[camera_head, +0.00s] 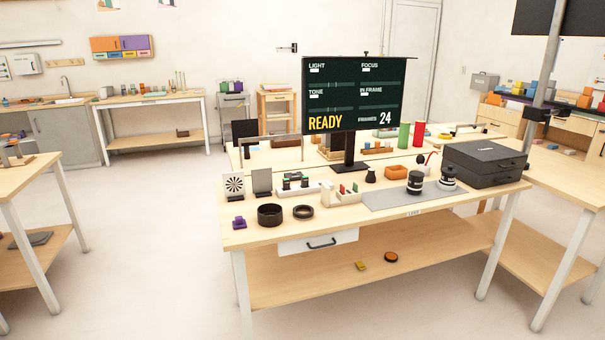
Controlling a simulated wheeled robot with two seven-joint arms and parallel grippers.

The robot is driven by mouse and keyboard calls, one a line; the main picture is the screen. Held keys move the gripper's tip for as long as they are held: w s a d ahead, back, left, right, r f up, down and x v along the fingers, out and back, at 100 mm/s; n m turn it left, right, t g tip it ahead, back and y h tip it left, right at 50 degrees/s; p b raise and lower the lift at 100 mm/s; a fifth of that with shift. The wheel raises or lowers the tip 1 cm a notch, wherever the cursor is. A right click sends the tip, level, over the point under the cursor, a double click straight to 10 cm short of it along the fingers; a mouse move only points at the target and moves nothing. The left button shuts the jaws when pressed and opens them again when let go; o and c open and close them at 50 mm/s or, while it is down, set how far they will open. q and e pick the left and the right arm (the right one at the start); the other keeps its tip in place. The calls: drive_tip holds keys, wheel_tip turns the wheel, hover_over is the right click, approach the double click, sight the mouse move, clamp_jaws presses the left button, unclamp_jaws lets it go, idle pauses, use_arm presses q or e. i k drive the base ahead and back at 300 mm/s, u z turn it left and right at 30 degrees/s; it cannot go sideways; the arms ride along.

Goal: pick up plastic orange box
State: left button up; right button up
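A small orange open box (396,172) sits on the wooden workbench (245,237), right of the middle, between a small black knob-topped item (370,175) and the dark case. A camera lens (415,182) stands just in front of it on the right. Other orange boxes or blocks (585,99) show on the cluttered bench at the far right, too small to tell apart well. Neither of my grippers is in view.
A metal pole (545,80) rises at right.

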sight(396, 173)
drive_tip(key=i, duration=1.35)
drive_tip(key=z, duration=2.65)
drive_tip(key=i, duration=1.05)
drive_tip(key=u, duration=2.95)
